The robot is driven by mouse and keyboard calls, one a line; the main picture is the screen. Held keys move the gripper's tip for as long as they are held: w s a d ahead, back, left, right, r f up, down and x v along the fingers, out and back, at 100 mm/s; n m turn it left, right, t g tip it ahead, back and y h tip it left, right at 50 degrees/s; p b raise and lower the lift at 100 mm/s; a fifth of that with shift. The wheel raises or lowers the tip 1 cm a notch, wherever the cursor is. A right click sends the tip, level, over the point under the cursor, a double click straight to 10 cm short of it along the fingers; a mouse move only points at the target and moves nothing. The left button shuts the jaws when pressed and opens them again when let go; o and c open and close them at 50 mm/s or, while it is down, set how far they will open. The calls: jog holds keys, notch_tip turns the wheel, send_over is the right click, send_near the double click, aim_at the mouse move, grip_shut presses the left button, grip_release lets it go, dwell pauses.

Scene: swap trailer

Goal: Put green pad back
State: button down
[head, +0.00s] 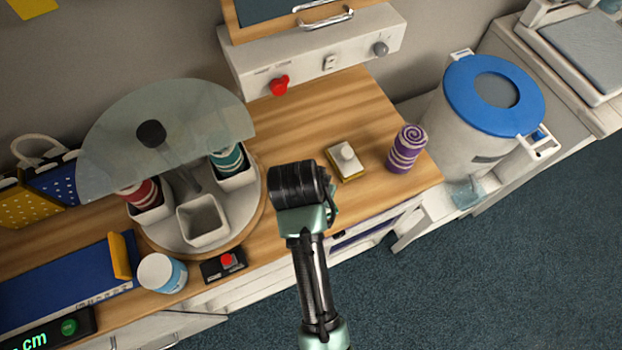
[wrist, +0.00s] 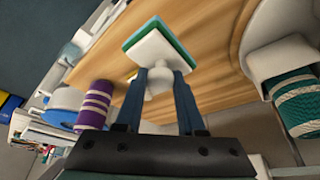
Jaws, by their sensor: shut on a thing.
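The green pad (wrist: 160,45) is a square block with a green layer, a white plate and a white knob. In the wrist view, my gripper (wrist: 158,80) is shut on its knob, and the pad is held tilted in front of the wooden counter. Whether it touches the counter cannot be told. In the head view, my gripper (head: 298,185) is seen from behind over the counter, right of the turntable, and hides the pad. A similar white pad with a yellow edge (head: 346,162) stands on the counter just right of my gripper.
The turntable (head: 245,208) carries an empty white bin (head: 203,219), a bin with a red-striped roll (head: 140,192) and one with a teal roll (head: 228,160). A half-round clear cover (head: 110,140) lies above it. A purple roll (head: 405,148) stands near the counter's right end.

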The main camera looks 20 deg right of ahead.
notch_tip(320, 180, down, 7)
jog(key=shift+r, duration=0.2)
dwell(0.3)
jog(key=c, duration=0.5)
grip_release()
jog(key=shift+f, duration=0.1)
